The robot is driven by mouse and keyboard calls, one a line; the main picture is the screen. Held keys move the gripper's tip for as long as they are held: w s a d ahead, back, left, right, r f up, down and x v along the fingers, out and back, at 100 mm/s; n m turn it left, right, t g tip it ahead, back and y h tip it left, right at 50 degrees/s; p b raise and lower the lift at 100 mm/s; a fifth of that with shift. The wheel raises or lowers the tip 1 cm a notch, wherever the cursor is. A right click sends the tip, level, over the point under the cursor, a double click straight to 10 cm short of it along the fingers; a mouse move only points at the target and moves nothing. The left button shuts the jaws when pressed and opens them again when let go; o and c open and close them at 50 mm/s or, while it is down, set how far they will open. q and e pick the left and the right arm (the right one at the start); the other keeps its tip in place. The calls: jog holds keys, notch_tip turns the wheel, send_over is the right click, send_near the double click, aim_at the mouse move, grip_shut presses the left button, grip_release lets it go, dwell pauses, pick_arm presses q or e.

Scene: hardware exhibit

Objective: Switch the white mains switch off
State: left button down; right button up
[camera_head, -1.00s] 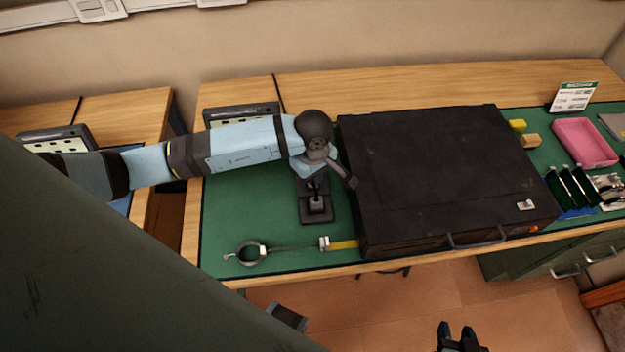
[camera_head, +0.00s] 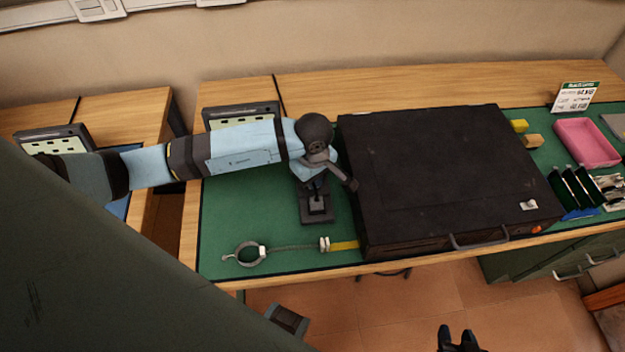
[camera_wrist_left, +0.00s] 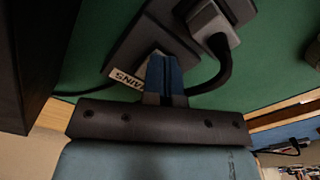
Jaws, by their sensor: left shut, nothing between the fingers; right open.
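My left gripper (camera_head: 316,183) is shut and empty, pointing down over a dark socket block (camera_head: 317,212) on the green mat. In the left wrist view the blue fingers (camera_wrist_left: 164,75) are over the dark block (camera_wrist_left: 140,40), beside a white label reading MAINS (camera_wrist_left: 127,78). A pale edge shows just behind the fingertips. It may be the white mains switch, but the fingers hide most of it, so its position and any contact are unclear. A grey plug (camera_wrist_left: 212,25) with a black cable sits next to the fingers. My right gripper (camera_head: 459,338) is open and empty, low over the floor.
A large black case (camera_head: 440,170) stands right of the block, close to my left wrist. A ring clamp (camera_head: 248,253) lies at the front left of the mat. A pink tray (camera_head: 587,143) and small parts lie at the right.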

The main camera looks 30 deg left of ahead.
pick_arm(q)
jog(key=shift+r+p, duration=1.4)
jog(key=shift+r, duration=1)
jog(key=shift+r+p, duration=0.5)
jog(key=shift+r, duration=0.55)
